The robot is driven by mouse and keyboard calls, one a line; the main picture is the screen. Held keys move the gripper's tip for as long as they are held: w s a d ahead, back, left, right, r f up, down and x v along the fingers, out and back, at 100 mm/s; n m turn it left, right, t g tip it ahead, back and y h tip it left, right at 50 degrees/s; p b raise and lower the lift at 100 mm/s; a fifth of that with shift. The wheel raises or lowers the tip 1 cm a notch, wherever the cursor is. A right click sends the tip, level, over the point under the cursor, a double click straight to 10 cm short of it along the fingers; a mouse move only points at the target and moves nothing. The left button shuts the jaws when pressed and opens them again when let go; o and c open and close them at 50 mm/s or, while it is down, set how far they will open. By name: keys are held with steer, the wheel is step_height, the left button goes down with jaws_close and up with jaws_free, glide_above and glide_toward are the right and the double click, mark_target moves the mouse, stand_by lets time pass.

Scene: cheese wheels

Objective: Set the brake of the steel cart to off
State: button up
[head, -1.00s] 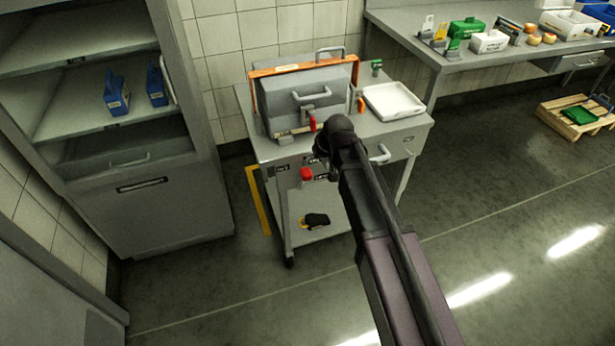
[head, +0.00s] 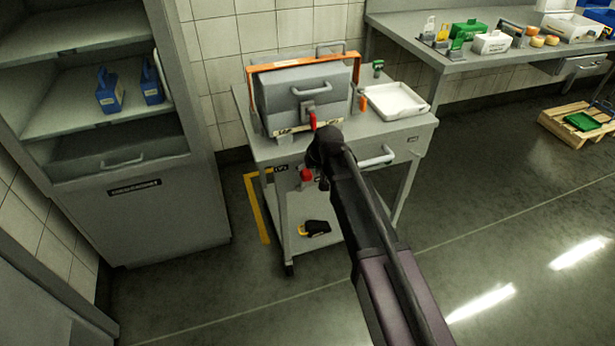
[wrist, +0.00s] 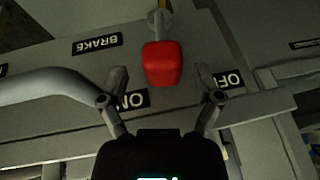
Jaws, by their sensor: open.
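The steel cart (head: 350,140) stands against the tiled wall. Its brake lever has a red knob (head: 306,175) on the cart's front face, just left of my gripper (head: 322,180) in the head view. In the wrist view the red knob (wrist: 162,63) is ahead of my open gripper (wrist: 163,85), centred between the two fingers and apart from both. The BRAKE label (wrist: 97,44) is upside down at upper left. The ON label (wrist: 132,100) is behind the left finger and the OFF label (wrist: 229,80) is beside the right finger. The knob lies between these labels.
A grey case with an orange handle (head: 305,62) and a white tray (head: 395,101) are on the cart top. A cart handle (wrist: 50,86) runs close to my left finger. A black and yellow item (head: 315,228) lies on the lower shelf. A cabinet (head: 170,205) stands at left.

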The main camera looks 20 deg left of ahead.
steer(key=shift+a+f, duration=0.1)
steer(key=shift+f, duration=0.2)
jaws_close()
steer(key=shift+w, duration=0.1)
stand_by(0.4)
